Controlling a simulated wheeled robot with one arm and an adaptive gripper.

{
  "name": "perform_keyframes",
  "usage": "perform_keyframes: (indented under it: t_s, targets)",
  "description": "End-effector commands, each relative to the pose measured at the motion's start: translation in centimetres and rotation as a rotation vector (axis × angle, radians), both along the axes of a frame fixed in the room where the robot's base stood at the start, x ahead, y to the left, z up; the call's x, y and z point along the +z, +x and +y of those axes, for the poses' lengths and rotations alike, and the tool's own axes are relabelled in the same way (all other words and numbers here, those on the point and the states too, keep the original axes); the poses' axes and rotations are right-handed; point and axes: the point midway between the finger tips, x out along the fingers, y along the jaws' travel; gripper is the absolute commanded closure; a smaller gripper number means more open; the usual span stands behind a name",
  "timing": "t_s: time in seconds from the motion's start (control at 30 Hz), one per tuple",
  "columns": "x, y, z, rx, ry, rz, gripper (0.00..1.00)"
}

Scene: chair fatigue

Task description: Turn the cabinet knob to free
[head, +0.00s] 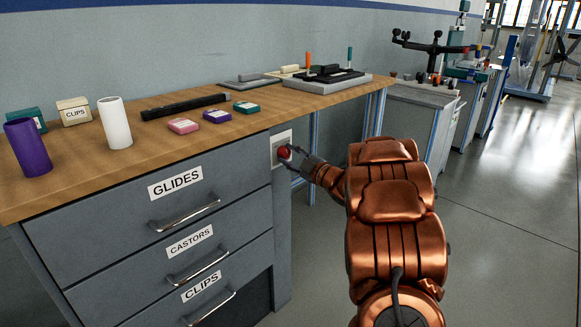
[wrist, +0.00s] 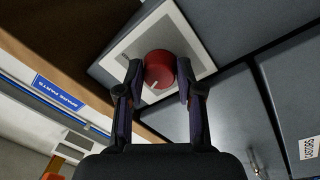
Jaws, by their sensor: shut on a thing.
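The red cabinet knob (head: 284,152) sits on a pale square plate (head: 275,142) on the right end of the drawer cabinet's front. In the wrist view the round knob (wrist: 159,69) shows a white pointer mark near its lower left edge.
The cabinet has drawers labelled GLIDES (head: 175,182), CASTORS (head: 190,241) and CLIPS (head: 202,287) with bar handles. The wooden worktop (head: 100,165) above holds a purple cylinder (head: 27,147), a white cylinder (head: 115,122) and small boxes. Open floor (head: 500,200) lies to the right.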

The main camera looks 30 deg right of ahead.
Motion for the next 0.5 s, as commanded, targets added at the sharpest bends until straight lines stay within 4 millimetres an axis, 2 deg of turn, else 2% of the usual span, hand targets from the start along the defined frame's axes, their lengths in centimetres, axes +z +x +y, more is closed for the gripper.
perform_keyframes:
  t_s: [0.03,0.5]
  targets:
    - [-0.61,-0.03,0.02,0.001,-0.048,-0.009,0.98]
    - [-0.34,0.03,-0.03,0.002,-0.369,-0.083,0.98]
